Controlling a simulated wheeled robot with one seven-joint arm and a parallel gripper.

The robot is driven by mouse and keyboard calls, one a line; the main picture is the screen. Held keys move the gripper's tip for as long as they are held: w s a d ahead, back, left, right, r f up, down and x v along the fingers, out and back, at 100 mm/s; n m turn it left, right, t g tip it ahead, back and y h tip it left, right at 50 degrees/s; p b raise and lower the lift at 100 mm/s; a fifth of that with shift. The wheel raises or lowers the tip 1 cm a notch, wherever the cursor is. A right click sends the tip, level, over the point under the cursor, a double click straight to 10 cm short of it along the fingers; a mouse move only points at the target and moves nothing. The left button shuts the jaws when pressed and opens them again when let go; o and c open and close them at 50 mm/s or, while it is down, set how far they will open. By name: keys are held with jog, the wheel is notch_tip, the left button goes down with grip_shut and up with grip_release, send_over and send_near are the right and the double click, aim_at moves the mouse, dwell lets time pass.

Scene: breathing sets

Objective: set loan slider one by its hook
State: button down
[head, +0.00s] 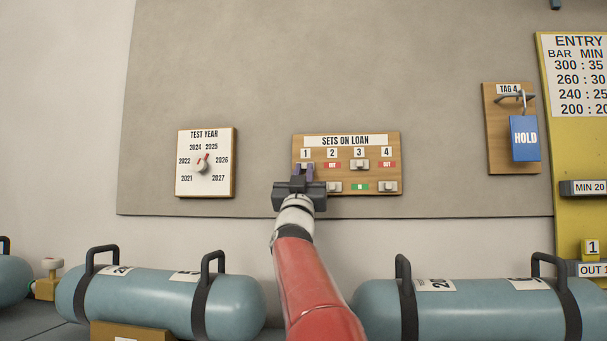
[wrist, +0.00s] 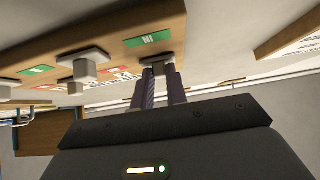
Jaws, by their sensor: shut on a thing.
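The "SETS ON LOAN" board (head: 345,141) hangs on the grey wall panel with four numbered sliders. My gripper (head: 305,173) is at column 1, its dark fingers shut on the slider one knob (wrist: 156,62). In the head view that knob is mostly hidden, near the top of its track. A green "IN" label (wrist: 148,40) shows beside it in the wrist view. Slider three's knob (head: 359,164) is up with green below. The knobs of slider two (head: 334,187) and slider four (head: 388,187) are down with red above. A blue "HOLD" tag (head: 525,138) hangs on the "TAG 4" hook (head: 514,97).
A "TEST YEAR" dial (head: 202,165) is left of the board. A yellow entry board (head: 575,140) stands at the right. Blue-grey cylinders with black handles, one at left (head: 160,300) and one at right (head: 480,308), lie below. The wall between the boards is clear.

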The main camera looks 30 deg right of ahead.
notch_tip(320, 180, down, 6)
jog(key=b, duration=0.4)
jog(key=shift+r, duration=0.25)
jog(key=shift+w, duration=0.1)
jog(key=c, duration=1.4)
grip_release()
jog(key=b+v, duration=0.3)
jog(key=v, duration=0.5)
